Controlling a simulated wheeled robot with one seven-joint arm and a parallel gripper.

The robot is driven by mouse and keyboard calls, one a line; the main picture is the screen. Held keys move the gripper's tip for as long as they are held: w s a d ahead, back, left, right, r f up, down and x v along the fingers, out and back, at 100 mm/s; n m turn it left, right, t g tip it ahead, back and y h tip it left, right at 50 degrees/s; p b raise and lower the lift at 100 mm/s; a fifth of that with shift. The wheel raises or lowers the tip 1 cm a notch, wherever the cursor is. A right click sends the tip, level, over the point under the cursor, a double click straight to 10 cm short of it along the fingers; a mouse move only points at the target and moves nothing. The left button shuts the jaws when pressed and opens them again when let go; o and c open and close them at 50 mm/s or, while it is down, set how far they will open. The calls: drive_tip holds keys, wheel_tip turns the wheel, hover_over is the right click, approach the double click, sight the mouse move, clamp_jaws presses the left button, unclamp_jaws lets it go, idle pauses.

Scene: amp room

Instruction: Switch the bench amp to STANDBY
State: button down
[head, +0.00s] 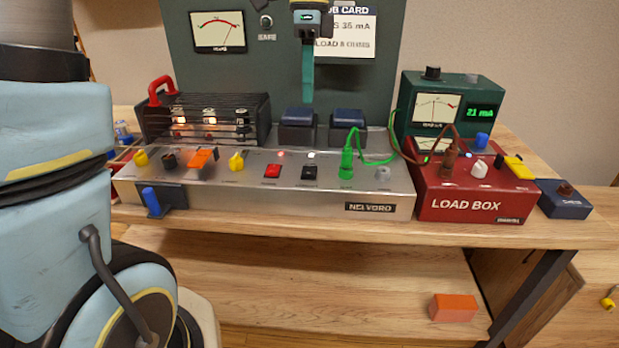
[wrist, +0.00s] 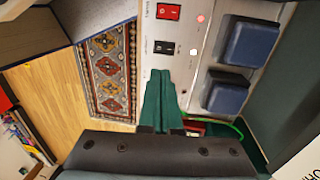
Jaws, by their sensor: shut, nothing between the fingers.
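The bench amp is a silver chassis (head: 275,196) marked NELVORO, with a caged row of glowing tubes (head: 210,123) at its back left. A red rocker switch (head: 272,171) and a black rocker switch (head: 309,172) sit on its top panel, each with a lamp behind it. My gripper (head: 307,100) hangs fingers down above the amp's back, near two dark blue-capped blocks (head: 298,120). Its green fingers are shut and empty. In the wrist view the fingertips (wrist: 161,74) appear just short of the black switch (wrist: 164,47), with the red switch (wrist: 168,11) beyond. The switch labels are too small to read.
An orange block (head: 453,308) lies on the lower shelf.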

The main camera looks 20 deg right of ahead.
sight(307, 173)
drive_tip(key=shift+s, duration=0.1)
drive_tip(key=shift+r, duration=0.1)
idle(0.3)
drive_tip(key=f, duration=0.4)
drive_tip(key=s+f, duration=0.1)
drive_tip(key=f, duration=0.9)
drive_tip(key=shift+s+a, duration=0.3)
drive_tip(key=shift+a, duration=0.1)
